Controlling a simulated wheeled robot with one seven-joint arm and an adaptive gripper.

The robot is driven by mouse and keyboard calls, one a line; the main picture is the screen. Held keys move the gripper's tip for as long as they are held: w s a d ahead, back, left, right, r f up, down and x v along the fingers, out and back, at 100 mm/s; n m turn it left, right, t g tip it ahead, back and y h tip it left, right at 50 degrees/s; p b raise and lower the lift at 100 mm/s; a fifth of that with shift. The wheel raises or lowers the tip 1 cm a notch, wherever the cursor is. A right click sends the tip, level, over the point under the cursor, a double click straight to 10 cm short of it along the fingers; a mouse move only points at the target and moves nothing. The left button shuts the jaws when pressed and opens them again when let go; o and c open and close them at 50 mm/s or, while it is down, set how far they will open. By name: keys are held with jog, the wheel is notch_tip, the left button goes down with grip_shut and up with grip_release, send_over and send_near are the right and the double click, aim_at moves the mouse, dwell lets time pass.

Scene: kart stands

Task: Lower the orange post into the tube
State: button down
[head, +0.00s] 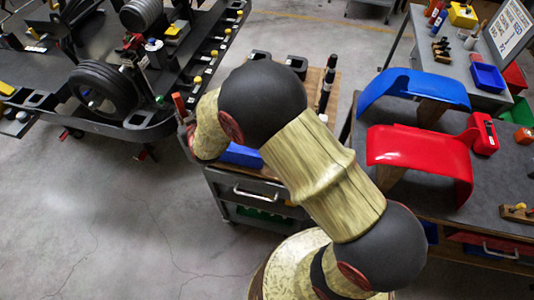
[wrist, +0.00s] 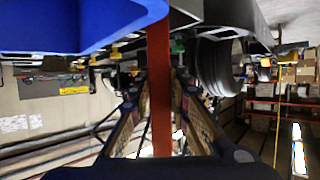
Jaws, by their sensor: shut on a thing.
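The orange post (wrist: 161,90) stands lengthwise between the fingers of my gripper (wrist: 160,82) in the wrist view, and the gripper is shut on it. In the head view the post's end (head: 179,104) shows upright just left of my arm, near the black kart stand's edge. My gripper is mostly hidden behind my arm there. I cannot make out the tube for certain in either view, nor whether the post's lower end touches anything.
A blue bin (head: 241,155) sits on the tool cart (head: 255,187) beside my arm; a blue surface (wrist: 70,22) fills the wrist view's upper left. The black kart stand (head: 135,130) holds tyres (head: 103,90). A table with red (head: 420,148) and blue (head: 412,88) panels is right. Floor at lower left is clear.

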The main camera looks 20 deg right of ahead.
jog(key=shift+f+b, duration=1.05)
jog(key=shift+f, duration=0.3)
jog(key=shift+f+b, duration=1.3)
jog(key=shift+f, duration=0.3)
dwell(0.5)
jog(key=c, duration=1.6)
grip_release()
jog(key=shift+c, duration=0.2)
jog(key=shift+s+f, duration=0.1)
jog(key=shift+f, duration=0.05)
jog(key=shift+s, duration=0.1)
jog(key=v, duration=1.1)
jog(key=shift+s+r, duration=0.3)
